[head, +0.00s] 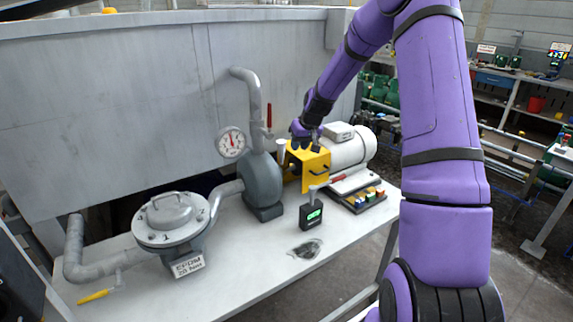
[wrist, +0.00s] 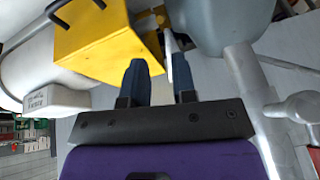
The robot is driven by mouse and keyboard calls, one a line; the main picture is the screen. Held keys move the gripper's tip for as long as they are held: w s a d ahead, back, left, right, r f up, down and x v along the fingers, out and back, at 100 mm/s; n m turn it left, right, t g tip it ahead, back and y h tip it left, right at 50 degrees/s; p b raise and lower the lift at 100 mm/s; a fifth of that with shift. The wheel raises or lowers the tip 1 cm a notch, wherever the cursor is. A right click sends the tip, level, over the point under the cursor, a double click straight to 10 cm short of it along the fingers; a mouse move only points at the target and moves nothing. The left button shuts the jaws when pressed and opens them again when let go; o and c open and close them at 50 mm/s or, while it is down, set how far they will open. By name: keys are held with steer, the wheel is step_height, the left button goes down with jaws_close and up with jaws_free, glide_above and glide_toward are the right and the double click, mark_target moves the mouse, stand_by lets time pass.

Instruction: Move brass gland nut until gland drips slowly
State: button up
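My gripper (wrist: 160,70) is above the yellow guard (head: 315,168) between the grey pump and the motor. Its dark blue fingers stand apart in the wrist view, with a gap between them. A narrow pale piece (wrist: 169,45) shows beside the right finger; I cannot tell whether they touch. The yellow guard also shows in the wrist view (wrist: 105,45). The grey pump (head: 262,182) stands left of the guard in the head view. I cannot make out the brass gland nut or any drip; the guard and my gripper cover that area.
The white motor (head: 350,152) is right of the guard. A pressure gauge (head: 231,142), a red-handled valve (head: 269,115) and a round lidded housing (head: 171,218) are to the left. A black device with a green screen (head: 311,214) and a dark wet patch (head: 306,249) are in front.

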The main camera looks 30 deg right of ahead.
mark_target(287, 167)
steer(key=x, duration=1)
steer(key=shift+w+a+f, duration=0.1)
steer(key=shift+f, duration=0.05)
jaws_close()
